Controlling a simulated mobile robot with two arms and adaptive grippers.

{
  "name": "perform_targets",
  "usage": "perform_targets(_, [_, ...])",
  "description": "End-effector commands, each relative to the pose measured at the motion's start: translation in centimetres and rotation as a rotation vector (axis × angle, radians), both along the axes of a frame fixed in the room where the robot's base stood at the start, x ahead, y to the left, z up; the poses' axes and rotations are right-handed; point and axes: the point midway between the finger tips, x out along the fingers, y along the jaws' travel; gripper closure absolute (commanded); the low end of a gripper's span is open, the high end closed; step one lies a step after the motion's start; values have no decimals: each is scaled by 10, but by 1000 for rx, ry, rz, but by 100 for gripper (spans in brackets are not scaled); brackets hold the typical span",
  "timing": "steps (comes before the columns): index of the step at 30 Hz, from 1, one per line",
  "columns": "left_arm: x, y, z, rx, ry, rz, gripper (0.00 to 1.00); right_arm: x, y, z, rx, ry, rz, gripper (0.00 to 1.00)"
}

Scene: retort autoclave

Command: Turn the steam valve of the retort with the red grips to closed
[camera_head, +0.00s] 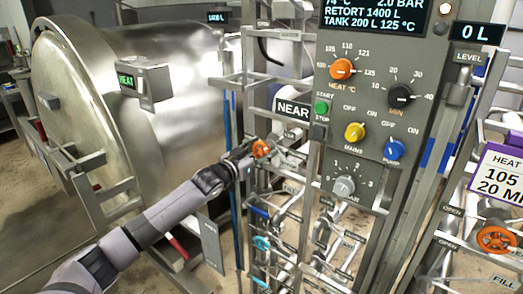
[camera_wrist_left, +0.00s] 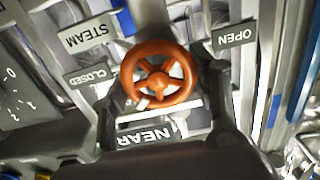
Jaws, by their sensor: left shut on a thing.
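The steam valve's orange handwheel (camera_wrist_left: 158,75) fills the middle of the left wrist view. A STEAM plate (camera_wrist_left: 88,36) is at its upper left, with a CLOSED plate (camera_wrist_left: 90,76) at left and an OPEN plate (camera_wrist_left: 235,38) at right. A small pale mark shows at the wheel's lower left. My left gripper (camera_wrist_left: 162,98) has a finger on each side of the wheel and is shut on it. In the head view the gripper (camera_head: 246,156) meets the handwheel (camera_head: 261,149) on the pipe rack. My right gripper is not in view.
The large steel retort (camera_head: 170,80) with a HEAT sign stands at left. The control panel (camera_head: 370,120) with knobs rises right of the valve. A NEAR sign (camera_head: 292,107) hangs beside it. Pipes crowd below. Another orange handwheel (camera_head: 496,238) is at far right.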

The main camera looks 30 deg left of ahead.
Motion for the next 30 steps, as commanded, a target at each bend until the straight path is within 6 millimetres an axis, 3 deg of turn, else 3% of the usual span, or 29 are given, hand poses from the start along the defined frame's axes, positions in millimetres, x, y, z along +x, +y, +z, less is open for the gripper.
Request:
perform_targets(21, [0, -3, -1, 547, -43, 0, 72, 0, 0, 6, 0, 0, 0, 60])
perform_targets(30, [0, -4, -1, 697, -55, 1, 72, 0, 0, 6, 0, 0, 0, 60])
